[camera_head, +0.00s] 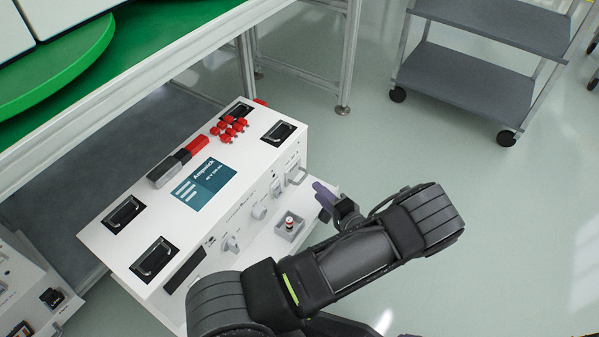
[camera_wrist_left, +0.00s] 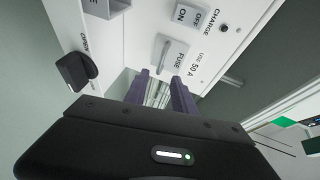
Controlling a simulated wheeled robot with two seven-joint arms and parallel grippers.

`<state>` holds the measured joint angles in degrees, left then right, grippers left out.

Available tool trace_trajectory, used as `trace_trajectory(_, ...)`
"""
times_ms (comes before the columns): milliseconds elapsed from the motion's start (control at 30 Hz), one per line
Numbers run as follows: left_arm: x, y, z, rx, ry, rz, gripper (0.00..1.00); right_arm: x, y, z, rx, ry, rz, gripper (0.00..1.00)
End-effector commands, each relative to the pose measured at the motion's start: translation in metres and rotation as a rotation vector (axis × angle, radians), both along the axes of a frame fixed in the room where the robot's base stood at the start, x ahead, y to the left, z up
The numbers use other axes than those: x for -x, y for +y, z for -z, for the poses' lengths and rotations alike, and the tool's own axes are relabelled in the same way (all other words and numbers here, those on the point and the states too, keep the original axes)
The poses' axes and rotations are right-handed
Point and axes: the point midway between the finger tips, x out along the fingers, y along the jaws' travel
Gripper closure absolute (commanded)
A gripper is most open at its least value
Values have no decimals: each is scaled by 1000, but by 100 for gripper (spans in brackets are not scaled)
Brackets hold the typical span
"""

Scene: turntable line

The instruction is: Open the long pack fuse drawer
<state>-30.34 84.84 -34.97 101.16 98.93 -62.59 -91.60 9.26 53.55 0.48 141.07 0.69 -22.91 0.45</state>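The long white pack (camera_head: 160,207) has a teal label on top and controls on its front face. The fuse drawer's grey bar handle (camera_head: 297,173) sits near the right end of that face. In the left wrist view, the handle (camera_wrist_left: 172,54) is beside the words FUSE and USE 50 A; the drawer looks closed. My left gripper (camera_head: 322,195) has purple fingers just off the pack's right front end. In the left wrist view, the gripper (camera_wrist_left: 161,90) is open, its fingers apart and pointing at the handle without visibly gripping it. My right gripper is not in view.
Another pack (camera_head: 25,290) stands at lower left. A grey cart (camera_head: 468,85) stands behind on open floor.

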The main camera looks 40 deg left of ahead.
Motion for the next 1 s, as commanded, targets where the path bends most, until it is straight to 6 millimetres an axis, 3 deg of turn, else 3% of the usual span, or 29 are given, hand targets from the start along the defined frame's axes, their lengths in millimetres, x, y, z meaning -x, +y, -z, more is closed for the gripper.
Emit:
trace_trajectory(467,-2,8,3,0,-1,-1,69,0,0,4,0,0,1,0)
trace_trajectory(800,-15,54,15,-1,-1,-1,69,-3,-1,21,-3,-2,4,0)
trace_trajectory(1000,-22,71,17,1,-1,1,69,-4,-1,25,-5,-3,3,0)
